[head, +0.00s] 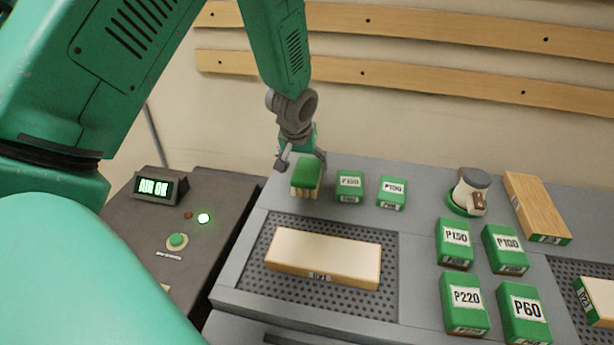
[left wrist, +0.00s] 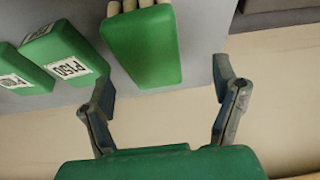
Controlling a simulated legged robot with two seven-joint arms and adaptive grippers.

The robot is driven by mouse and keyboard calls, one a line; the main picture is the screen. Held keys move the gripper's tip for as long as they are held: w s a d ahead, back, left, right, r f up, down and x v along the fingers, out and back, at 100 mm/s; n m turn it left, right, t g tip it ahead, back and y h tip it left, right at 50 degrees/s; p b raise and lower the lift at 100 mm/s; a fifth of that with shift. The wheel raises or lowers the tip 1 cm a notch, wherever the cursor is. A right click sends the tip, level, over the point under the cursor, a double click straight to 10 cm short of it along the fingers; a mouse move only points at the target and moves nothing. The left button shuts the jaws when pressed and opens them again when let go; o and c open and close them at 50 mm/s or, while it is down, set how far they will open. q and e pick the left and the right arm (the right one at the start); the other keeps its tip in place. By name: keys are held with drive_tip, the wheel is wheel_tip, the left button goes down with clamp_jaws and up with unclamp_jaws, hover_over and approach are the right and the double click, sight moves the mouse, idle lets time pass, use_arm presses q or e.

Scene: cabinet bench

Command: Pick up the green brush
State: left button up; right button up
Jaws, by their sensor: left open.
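The green brush (head: 306,174) stands at the back left of the grey bench, green block on top and pale bristles below. My left gripper (head: 301,160) is open just behind and above it, its fingers spread wide. In the left wrist view the brush (left wrist: 143,45) lies beyond and between the open fingertips (left wrist: 163,82). The gripper holds nothing, and a gap shows between the fingers and the brush. My right gripper is not in view.
Green P150 (head: 350,186) and P100 (head: 392,192) blocks stand right of the brush. A wooden board (head: 322,257) lies on the perforated mat in front. A sander (head: 470,191) and several more green blocks are further right. A control box (head: 161,187) is at left.

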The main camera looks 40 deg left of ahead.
sight(308, 169)
use_arm(q)
drive_tip(key=shift+w+f, duration=0.2)
drive_tip(key=shift+f, duration=0.3)
drive_tip(key=shift+w+d+f, duration=0.2)
drive_tip(key=shift+d+f, duration=0.1)
drive_tip(key=x, duration=0.4)
drive_tip(key=shift+w+d+f, duration=0.1)
drive_tip(key=shift+w, duration=0.1)
drive_tip(key=shift+a+f, duration=0.2)
drive_tip(key=shift+a, duration=0.3)
drive_tip(key=shift+d, duration=0.5)
drive_tip(key=shift+f, duration=0.1)
drive_tip(key=shift+a, duration=0.15)
